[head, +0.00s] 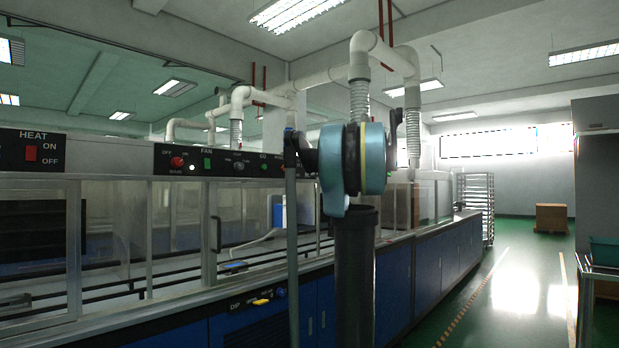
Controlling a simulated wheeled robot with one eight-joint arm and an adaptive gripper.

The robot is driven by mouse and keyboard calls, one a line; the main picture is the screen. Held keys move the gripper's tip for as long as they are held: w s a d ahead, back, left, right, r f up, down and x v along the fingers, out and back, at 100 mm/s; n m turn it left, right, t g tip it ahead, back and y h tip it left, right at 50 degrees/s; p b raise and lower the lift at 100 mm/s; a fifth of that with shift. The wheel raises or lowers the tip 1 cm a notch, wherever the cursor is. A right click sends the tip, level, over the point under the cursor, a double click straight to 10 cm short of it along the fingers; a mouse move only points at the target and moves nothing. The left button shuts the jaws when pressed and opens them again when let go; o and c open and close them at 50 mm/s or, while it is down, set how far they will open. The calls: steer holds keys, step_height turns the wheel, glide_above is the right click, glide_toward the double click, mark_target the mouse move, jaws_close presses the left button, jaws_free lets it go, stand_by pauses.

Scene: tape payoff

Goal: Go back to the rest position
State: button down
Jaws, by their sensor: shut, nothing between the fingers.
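My gripper is not in view. What looks like a link and joint of my own arm, teal and black, rises upright at the centre close to the camera. It hides part of the bench behind it. The task names no other object, and I see nothing held.
A long lab bench (396,280) with blue cabinets and glazed enclosures runs along the left. Open green floor (500,300) lies to the right. A wire rack (476,194) and a cardboard box (551,217) stand far back. A grey cabinet (598,150) is at the right edge.

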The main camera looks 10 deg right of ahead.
steer(key=s+a+f+n+g+h, duration=0.1)
steer(key=s+a+f+n+g, duration=0.3)
steer(key=s+a+f+n, duration=0.55)
steer(key=s+a+f+n+g+h, duration=0.1)
steer(key=s+a+f+n+g, duration=0.35)
steer(key=s+f, duration=0.95)
steer(key=s+d+f+n+g+h, duration=0.1)
steer(key=s+d+f+n+h, duration=0.2)
steer(key=s+f+n, duration=0.2)
steer(key=s+d+f+n+g+h, duration=0.1)
steer(key=s+f+n, duration=0.4)
steer(key=s+f, duration=0.6)
steer(key=s+d+f+n+g+h, duration=0.2)
steer(key=s+f, duration=0.6)
steer(key=f, duration=0.9)
steer(key=d+n+h, duration=0.2)
steer(key=n, duration=0.1)
steer(key=shift+s+d+h, duration=0.3)
steer(key=shift+s, duration=0.1)
steer(key=shift+w+f, duration=0.2)
steer(key=shift+w, duration=0.25)
